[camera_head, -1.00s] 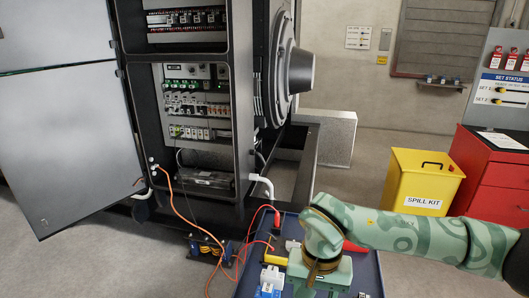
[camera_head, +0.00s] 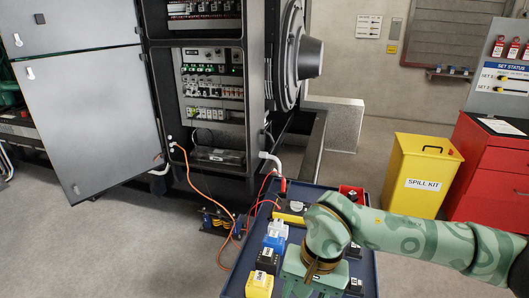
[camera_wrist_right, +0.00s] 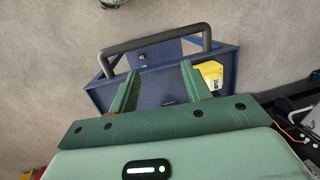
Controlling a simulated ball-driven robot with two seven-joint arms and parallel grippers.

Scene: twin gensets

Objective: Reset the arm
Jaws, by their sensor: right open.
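My right arm (camera_head: 420,237) comes in from the right in the head view, bent down at the wrist over the front part of a blue tool cart (camera_head: 366,272). My right gripper (camera_wrist_right: 159,82) is open in the right wrist view, its two green fingers apart with nothing between them. Below it are the cart's blue top (camera_wrist_right: 160,92) and dark handle (camera_wrist_right: 155,39). The gripper's body hides part of the cart in the head view, and its fingertips do not show there. My left gripper is in neither view.
White, blue, black and yellow blocks (camera_head: 259,284) line the cart's left side. An open genset cabinet (camera_head: 212,100) stands behind, with orange and red leads running down. A yellow spill kit bin (camera_head: 412,185) and red drawer cabinet (camera_head: 490,170) are right. Floor at left is clear.

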